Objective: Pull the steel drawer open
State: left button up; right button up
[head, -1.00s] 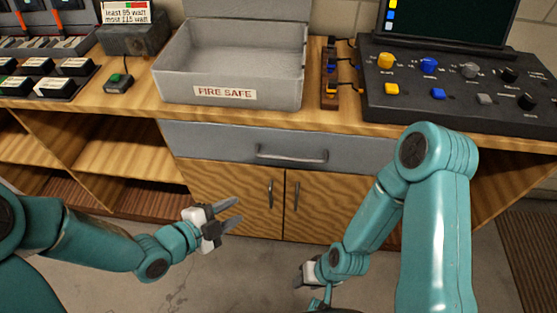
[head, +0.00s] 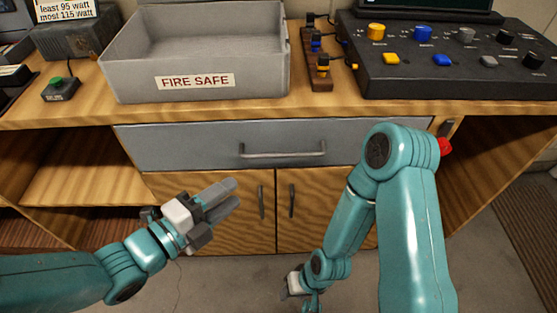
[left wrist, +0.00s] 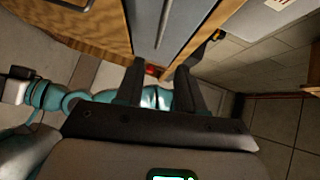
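The steel drawer (head: 200,147) is a grey front under the wooden bench top. It sits flush and looks closed. Its bar handle (head: 283,154) runs across the middle. My left gripper (head: 237,195) is below and left of the handle, in front of the cupboard doors, apart from both. In the left wrist view, its two fingers (left wrist: 157,82) are spread with nothing held, and the grey drawer front (left wrist: 180,25) shows beyond them. My right gripper (head: 293,285) hangs low near the floor, mostly hidden by my right arm; its fingers are too unclear to read.
Above the drawer, a grey FIRE SAFE box (head: 195,82) and a black control panel (head: 450,75) stand on the bench top. Wooden cupboard doors (head: 235,230) with upright handles are below. A red object (head: 444,147) is at the drawer's right end. Open shelves lie left.

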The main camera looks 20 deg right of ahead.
aim_at(284, 157)
pick_arm(q)
jog(key=x, duration=1.5)
jog(key=shift+w+d+b, duration=0.15)
jog(key=shift+w+b, duration=0.05)
jog(key=shift+b, duration=0.1)
grip_shut()
